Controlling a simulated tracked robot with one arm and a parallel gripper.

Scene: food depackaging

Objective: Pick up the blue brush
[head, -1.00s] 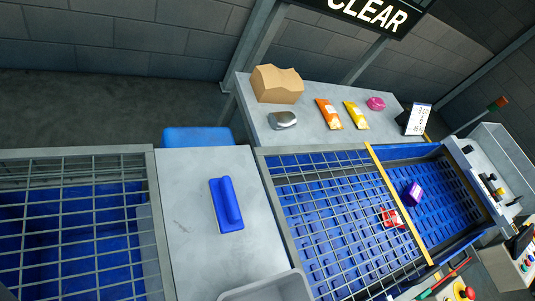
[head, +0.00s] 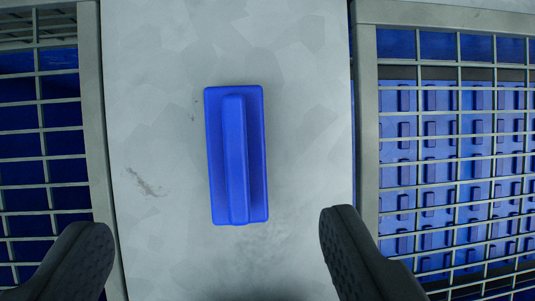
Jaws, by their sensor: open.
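The blue brush (head: 236,155) lies on the bare grey metal surface (head: 300,60), its raised handle ridge facing up and its long side running nearly up and down in the picture. My gripper (head: 212,250) shows at the bottom of the head view, with one dark finger at the lower left and one at the lower right. The fingers are wide apart and empty. The brush lies ahead of them, between their lines, a little nearer the left one in the picture. Nothing covers the brush.
A metal grid (head: 455,133) over a blue ribbed bed lies to the right of the surface. Another grid (head: 40,130) over a dark blue space lies to the left. The metal around the brush is clear apart from a small dark scuff.

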